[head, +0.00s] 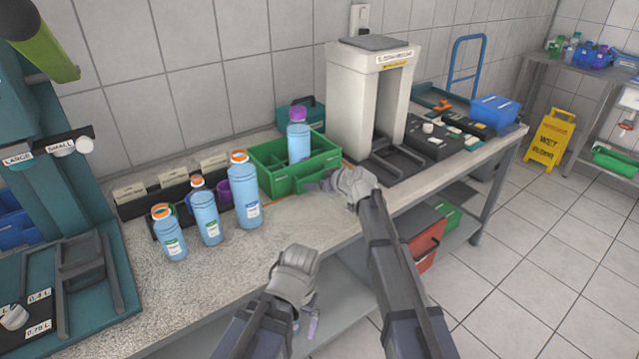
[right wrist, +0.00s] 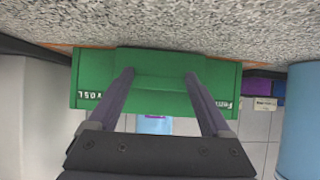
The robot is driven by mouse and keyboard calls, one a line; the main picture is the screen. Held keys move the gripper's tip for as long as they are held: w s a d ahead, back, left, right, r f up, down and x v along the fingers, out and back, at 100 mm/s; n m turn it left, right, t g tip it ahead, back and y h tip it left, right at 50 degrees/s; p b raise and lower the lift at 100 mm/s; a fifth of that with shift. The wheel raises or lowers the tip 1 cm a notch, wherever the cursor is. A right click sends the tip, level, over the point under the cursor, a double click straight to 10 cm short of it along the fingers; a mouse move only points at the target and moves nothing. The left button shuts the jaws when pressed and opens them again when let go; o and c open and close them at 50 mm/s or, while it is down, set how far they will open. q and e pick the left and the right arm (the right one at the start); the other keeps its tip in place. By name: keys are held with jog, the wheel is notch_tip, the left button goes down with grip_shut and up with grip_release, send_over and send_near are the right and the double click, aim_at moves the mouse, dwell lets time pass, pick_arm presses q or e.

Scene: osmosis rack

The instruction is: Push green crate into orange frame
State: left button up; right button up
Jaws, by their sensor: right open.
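The green crate (head: 285,186) stands on the speckled counter and holds a blue bottle with a purple cap (head: 299,142). My right gripper (head: 318,182) is open at the crate's near side. In the right wrist view its two fingers reach to the green crate (right wrist: 155,95), one on each side of its middle; I cannot tell whether they touch. Thin strips of the orange frame (right wrist: 57,47) show at the crate's edge; most of the frame is hidden. My left gripper (head: 300,310) hangs before the counter's front edge; its jaws are unclear.
Several blue bottles with orange caps (head: 205,212) stand left of the crate. A white scanner-like machine (head: 355,100) stands close on its right, and a teal case (head: 305,112) behind. A teal station (head: 120,285) fills the left end. The counter's front is bare.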

aim_at(308, 173)
jog(key=shift+w+a, duration=0.1)
jog(key=shift+w, duration=0.05)
jog(key=shift+w+a, duration=0.85)
jog(key=shift+w, duration=0.3)
jog(key=shift+w+a, duration=0.85)
jog(key=shift+w, duration=0.3)
jog(key=p+v, duration=0.4)
jog(key=v, duration=0.4)
jog(key=shift+s+d, duration=0.1)
jog(key=shift+f, duration=0.1)
jog(key=shift+f, duration=0.1)
